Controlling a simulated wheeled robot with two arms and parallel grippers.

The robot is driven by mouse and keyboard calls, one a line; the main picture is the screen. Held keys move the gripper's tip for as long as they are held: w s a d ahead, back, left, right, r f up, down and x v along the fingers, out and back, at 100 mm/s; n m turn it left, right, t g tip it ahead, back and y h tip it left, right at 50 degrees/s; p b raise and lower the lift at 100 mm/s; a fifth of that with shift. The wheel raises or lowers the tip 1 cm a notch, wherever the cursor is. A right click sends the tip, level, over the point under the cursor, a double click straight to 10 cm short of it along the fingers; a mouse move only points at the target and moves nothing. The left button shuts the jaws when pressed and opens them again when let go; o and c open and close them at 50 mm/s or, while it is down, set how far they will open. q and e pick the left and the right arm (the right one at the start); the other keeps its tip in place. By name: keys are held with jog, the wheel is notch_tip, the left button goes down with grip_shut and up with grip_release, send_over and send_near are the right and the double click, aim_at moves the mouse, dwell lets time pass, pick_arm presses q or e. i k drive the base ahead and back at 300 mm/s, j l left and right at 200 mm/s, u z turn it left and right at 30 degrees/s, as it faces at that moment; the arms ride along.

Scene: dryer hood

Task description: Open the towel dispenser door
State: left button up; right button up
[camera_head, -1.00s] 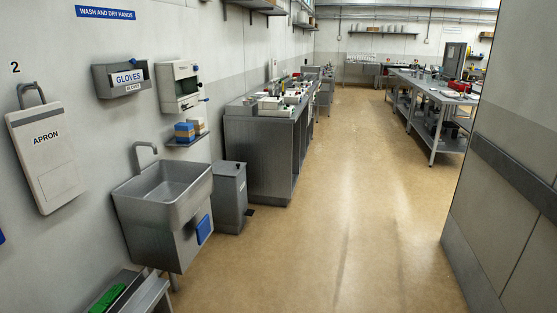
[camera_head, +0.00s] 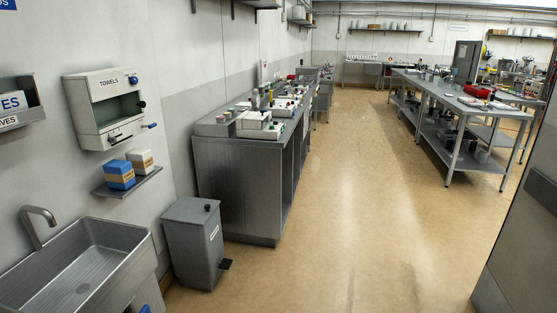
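The towel dispenser (camera_head: 104,107) is a white wall box labelled TOWELS, at the left of the head view. Its front has a greenish window-like door panel (camera_head: 117,108) with a dark knob at its right side. A blue knob sits at the top right and a blue-tipped lever sticks out at the lower right. The door looks closed, though I cannot tell for sure. Neither of my grippers is in view.
Below the dispenser, a small shelf (camera_head: 128,183) holds a blue box and a white box. A steel sink (camera_head: 80,268) and a pedal bin (camera_head: 196,243) stand along the left wall, before a steel counter (camera_head: 235,190). The floor between is clear.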

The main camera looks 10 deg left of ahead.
aim_at(102, 86)
jog(key=i+l+u, duration=0.15)
jog(key=i+u, duration=0.3)
jog(key=i+l+u, duration=0.4)
jog(key=i, duration=0.25)
jog(key=i+l+u, duration=0.45)
jog(key=i+j, duration=0.05)
